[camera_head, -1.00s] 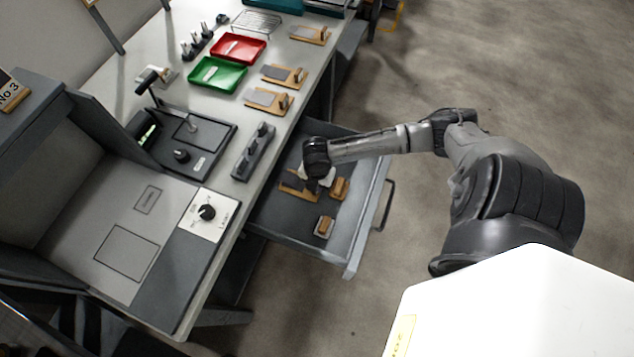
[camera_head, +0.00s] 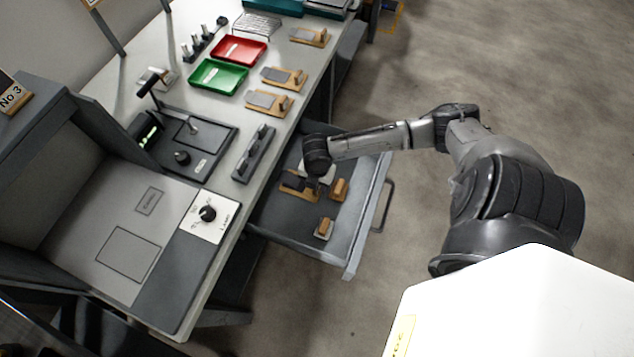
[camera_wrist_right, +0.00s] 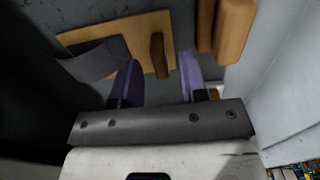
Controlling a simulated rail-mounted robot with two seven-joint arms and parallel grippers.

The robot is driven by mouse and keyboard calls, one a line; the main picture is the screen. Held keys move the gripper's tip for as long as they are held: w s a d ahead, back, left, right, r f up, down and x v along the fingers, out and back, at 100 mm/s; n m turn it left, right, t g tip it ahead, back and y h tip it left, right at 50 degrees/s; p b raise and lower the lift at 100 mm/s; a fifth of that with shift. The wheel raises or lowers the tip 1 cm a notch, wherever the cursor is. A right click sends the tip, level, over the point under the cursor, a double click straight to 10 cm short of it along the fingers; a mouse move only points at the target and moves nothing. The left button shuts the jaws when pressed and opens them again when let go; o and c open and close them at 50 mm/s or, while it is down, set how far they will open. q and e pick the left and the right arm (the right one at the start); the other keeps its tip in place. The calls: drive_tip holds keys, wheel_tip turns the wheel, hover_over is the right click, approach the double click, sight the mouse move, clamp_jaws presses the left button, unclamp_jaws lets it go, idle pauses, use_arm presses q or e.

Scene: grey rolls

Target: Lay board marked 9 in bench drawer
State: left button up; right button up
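A wooden board with a dark grey plate and an upright wooden grip (camera_head: 297,187) lies in the open bench drawer (camera_head: 285,222), beneath my right gripper (camera_head: 314,187). In the right wrist view the board (camera_wrist_right: 130,32) lies flat, with its grip between and just beyond the two purple fingertips. My right gripper (camera_wrist_right: 160,75) is open, with visible gaps between the fingers and the grip. Two other pieces with wooden grips, one at the right (camera_head: 339,189) and one nearer the front (camera_head: 324,228), also lie in the drawer. No number is readable on any board. My left gripper is out of view.
Several similar boards stand along the bench edge, one of them here (camera_head: 268,102), beside a green tray (camera_head: 217,76) and a red tray (camera_head: 239,50). The drawer's front wall (camera_head: 368,220) is close to my arm.

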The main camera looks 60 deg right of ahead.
wheel_tip(320, 180, up, 9)
drive_tip(key=p, duration=0.3)
drive_tip(key=s+a+f+m+t+y, duration=0.1)
drive_tip(key=s+a+m, duration=0.2)
drive_tip(key=a, duration=0.4)
drive_tip(key=s+a+f+m+t+y, duration=0.1)
drive_tip(key=s+a+m, duration=0.2)
drive_tip(key=a, duration=0.5)
drive_tip(key=s+a+r+m+t+h, duration=0.1)
drive_tip(key=s+m, duration=0.4)
drive_tip(key=m, duration=0.5)
wheel_tip(320, 180, up, 2)
drive_tip(key=shift+s+a+r+m+t+h, duration=0.1)
drive_tip(key=shift+s+a+m+t+h, duration=0.25)
drive_tip(key=shift+a, duration=0.3)
